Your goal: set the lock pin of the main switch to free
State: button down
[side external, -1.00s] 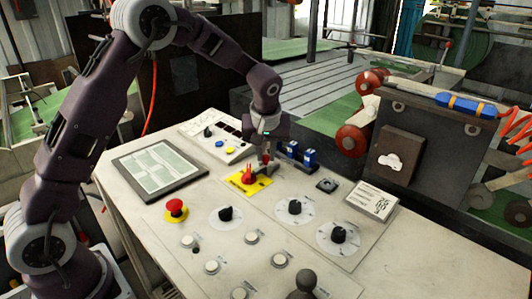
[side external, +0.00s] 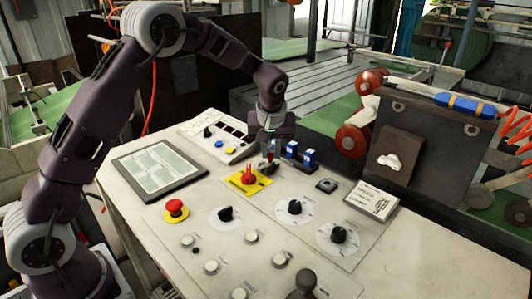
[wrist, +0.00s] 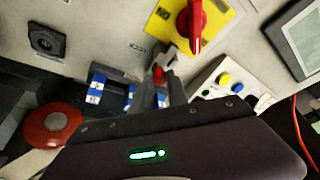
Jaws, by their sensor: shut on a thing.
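The main switch is a red rotary handle (side external: 249,176) on a yellow plate; it also shows in the wrist view (wrist: 195,22). The lock pin (wrist: 158,74) has a small red head and sits beside the yellow plate, near a printed "LOCK" label (wrist: 138,48). My gripper (wrist: 167,78) is shut on the lock pin, its fingers hiding part of it. In the side view my gripper (side external: 270,155) points down just behind the switch plate. How far the pin is moved cannot be told.
Blue-and-white blocks (side external: 292,149) stand close to the right of my gripper. A panel with blue and yellow buttons (side external: 218,143) and a dark-framed sheet (side external: 158,168) lie to the left. Dials (side external: 294,207) and a red emergency button (side external: 176,208) are nearer the front.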

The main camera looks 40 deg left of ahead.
jog(key=shift+w+r, duration=0.1)
jog(key=shift+w, duration=0.6)
jog(key=c, duration=1.3)
grip_release()
jog(key=v, duration=0.7)
